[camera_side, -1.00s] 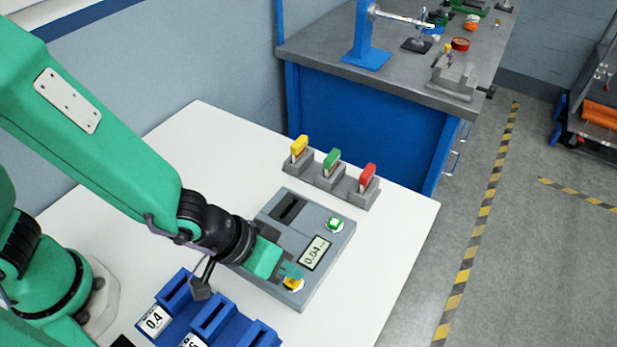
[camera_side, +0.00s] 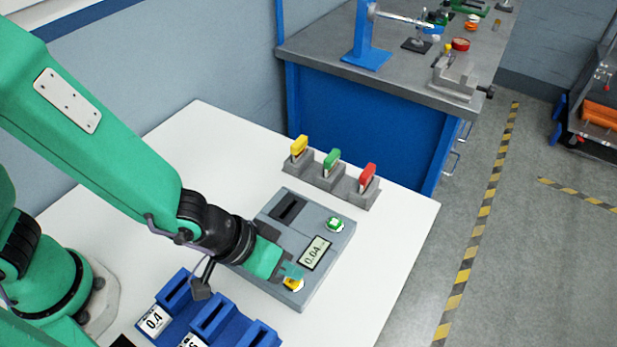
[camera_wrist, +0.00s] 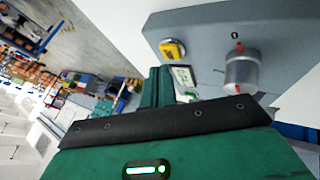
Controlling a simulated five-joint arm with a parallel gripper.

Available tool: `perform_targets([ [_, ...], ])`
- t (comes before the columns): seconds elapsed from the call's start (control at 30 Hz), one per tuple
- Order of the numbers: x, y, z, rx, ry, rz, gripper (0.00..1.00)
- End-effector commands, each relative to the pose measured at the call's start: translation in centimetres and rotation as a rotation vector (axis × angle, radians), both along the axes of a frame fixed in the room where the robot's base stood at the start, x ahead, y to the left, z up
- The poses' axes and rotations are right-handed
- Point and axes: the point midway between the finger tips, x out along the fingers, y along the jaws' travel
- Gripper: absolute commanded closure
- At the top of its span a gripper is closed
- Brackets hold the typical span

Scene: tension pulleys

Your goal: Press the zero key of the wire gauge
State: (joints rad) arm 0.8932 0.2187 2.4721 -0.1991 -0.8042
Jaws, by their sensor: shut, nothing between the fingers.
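The wire gauge (camera_side: 328,262) is a grey box with a dark slot and a display (camera_side: 313,253) reading about 0.04. A green key (camera_side: 335,224) sits beyond the display. A yellow key (camera_side: 292,285) sits at the near corner, partly hidden by my fingers. My gripper (camera_side: 291,271) is shut and empty, its tips close above the yellow key; I cannot tell whether they touch. In the wrist view, the yellow key (camera_wrist: 172,50) shows past the fingertips, and a grey cylindrical knob (camera_wrist: 241,73) with red marks stands by a "0" label.
A blue holder (camera_side: 208,318) with number-marked slots lies beside the gauge, close to my wrist. Grey stands with yellow, green and red-handled pieces (camera_side: 331,171) are behind it. The white table (camera_side: 385,265) is clear to the right.

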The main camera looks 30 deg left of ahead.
Motion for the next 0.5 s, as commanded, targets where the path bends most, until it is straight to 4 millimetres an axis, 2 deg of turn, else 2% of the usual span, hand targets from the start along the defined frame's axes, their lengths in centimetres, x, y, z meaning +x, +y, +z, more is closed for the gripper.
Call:
perform_targets([
  [0.5, 0.03, 0.03, -0.86, 0.001, 0.000, 0.000, 1.00],
])
